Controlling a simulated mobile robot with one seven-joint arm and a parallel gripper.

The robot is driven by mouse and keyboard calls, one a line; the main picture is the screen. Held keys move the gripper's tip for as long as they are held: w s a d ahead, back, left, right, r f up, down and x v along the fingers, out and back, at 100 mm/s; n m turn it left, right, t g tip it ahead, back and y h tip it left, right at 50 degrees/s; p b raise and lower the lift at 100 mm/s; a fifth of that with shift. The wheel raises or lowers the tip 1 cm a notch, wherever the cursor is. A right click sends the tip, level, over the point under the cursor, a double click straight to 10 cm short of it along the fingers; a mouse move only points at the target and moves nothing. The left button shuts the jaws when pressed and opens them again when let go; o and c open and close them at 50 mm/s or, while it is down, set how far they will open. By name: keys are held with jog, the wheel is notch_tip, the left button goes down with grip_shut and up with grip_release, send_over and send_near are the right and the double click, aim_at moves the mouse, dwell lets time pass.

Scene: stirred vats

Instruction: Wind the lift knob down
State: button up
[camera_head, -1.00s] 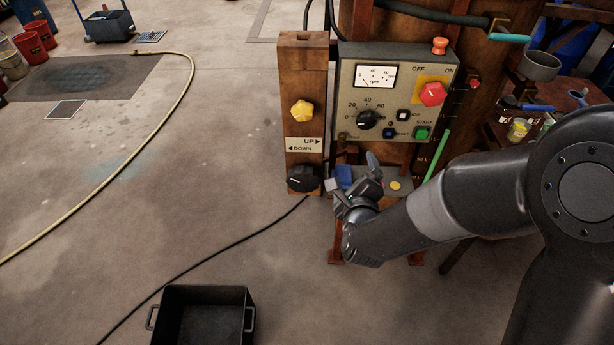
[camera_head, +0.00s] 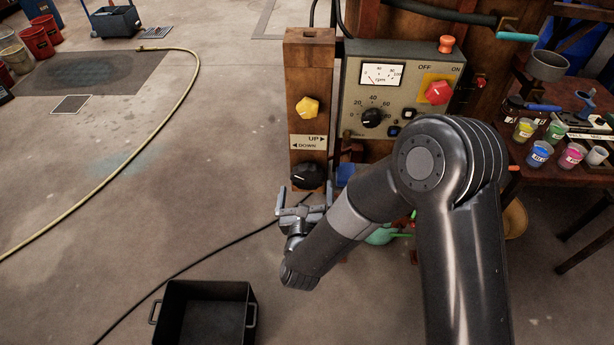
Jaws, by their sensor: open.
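The lift post (camera_head: 308,75) is an upright brown column with a yellow star knob (camera_head: 307,107) and a plate marked UP and DOWN (camera_head: 308,142). Below the plate is a black round knob (camera_head: 307,176), which I take for the lift knob. My gripper (camera_head: 304,202) is open, with its fingers spread just below the black knob in the picture. No contact with the knob can be made out. Nothing shows between the fingers.
The control panel (camera_head: 354,100) with dial and red switch (camera_head: 438,92) stands right of the post. A black bin (camera_head: 243,289) lies on the floor below. A table with several paint cups (camera_head: 571,155) is at the right. A yellow hose (camera_head: 190,85) crosses the open floor left.

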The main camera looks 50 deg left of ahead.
aim_at(307, 180)
jog(key=x, duration=0.5)
jog(key=shift+w+a, duration=0.15)
jog(key=shift+c, duration=0.6)
jog(key=c, duration=0.8)
jog(key=shift+c, duration=0.2)
jog(key=shift+n, duration=0.3)
